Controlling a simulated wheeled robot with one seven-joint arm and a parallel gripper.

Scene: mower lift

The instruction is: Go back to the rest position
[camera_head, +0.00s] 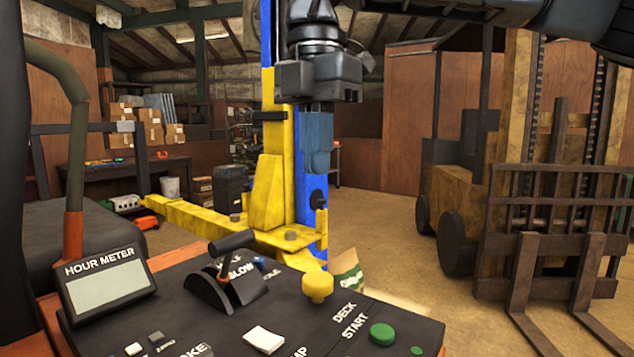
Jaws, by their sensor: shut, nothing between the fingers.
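My gripper (317,165) hangs pointing down in the upper middle of the head view. Its fingers are together with nothing between them. It is above the mower's control panel (310,325) and apart from it, in front of the blue and yellow lift post. On the panel are a black lever (232,242), a yellow knob (317,286), a white switch (264,339) and a green button (382,334). The hour meter (107,284) is at the panel's left, and its display looks blank.
The yellow lift (268,195) stands just behind the panel, its arm reaching left. A forklift (462,200) with forks stands at right. A box (346,272) sits on the floor behind the panel. A workbench (125,172) is at back left. Open floor lies between lift and forklift.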

